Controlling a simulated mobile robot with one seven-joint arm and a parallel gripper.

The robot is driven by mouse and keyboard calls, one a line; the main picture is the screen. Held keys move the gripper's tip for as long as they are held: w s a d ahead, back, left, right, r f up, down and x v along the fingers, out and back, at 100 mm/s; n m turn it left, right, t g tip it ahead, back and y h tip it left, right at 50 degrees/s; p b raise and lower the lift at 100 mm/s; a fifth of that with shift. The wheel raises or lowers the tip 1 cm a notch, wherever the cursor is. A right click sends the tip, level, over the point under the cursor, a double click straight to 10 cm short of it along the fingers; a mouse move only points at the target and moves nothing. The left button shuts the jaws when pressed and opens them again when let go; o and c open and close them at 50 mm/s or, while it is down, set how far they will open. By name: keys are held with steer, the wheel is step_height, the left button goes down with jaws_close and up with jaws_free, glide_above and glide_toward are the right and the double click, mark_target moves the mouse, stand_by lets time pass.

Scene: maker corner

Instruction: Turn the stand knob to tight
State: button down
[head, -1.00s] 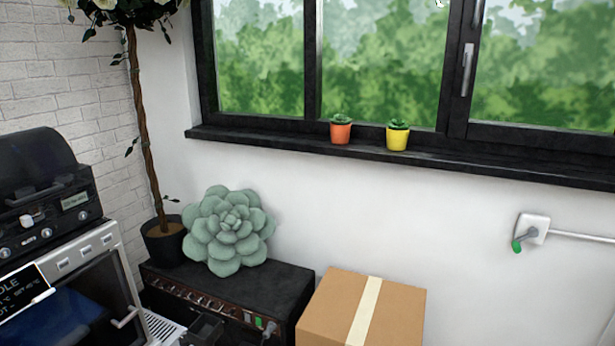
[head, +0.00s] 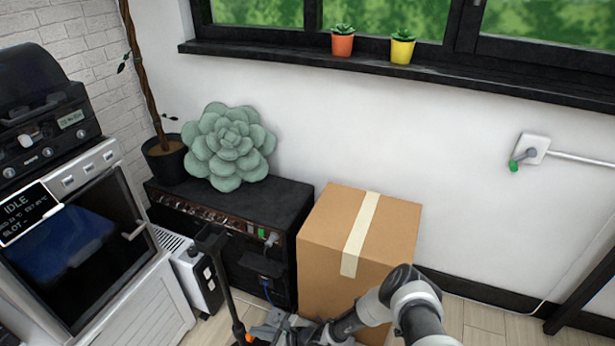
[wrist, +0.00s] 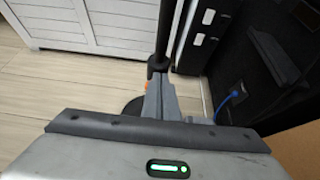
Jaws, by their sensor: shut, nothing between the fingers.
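A slim black stand (head: 222,268) rises from the floor in front of the black amplifier. An orange part low on it (head: 239,331) looks like its knob; its setting is too small to read. In the wrist view the dark pole (wrist: 164,28) runs down to a black collar just beyond my fingers, and a sliver of orange shows beside them. My gripper (head: 262,331) is shut and empty, close to the stand's lower part. It also shows in the wrist view (wrist: 160,88). I cannot tell whether it touches the stand, and the fingers hide part of the collar.
A cardboard box (head: 340,240) stands right of the stand, behind my arm. The black amplifier (head: 285,200) carries a green succulent cushion (head: 229,147). A white heater-like unit (head: 196,279) and an oven cabinet (head: 95,250) are at the left. Light floor is free at the lower right.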

steer(key=shift+r, duration=0.1)
stand_by(0.3)
steer(key=s+d+p, duration=0.2)
steer(key=d, duration=0.3)
steer(key=shift+d+r, duration=0.25)
steer(key=shift+d, duration=0.05)
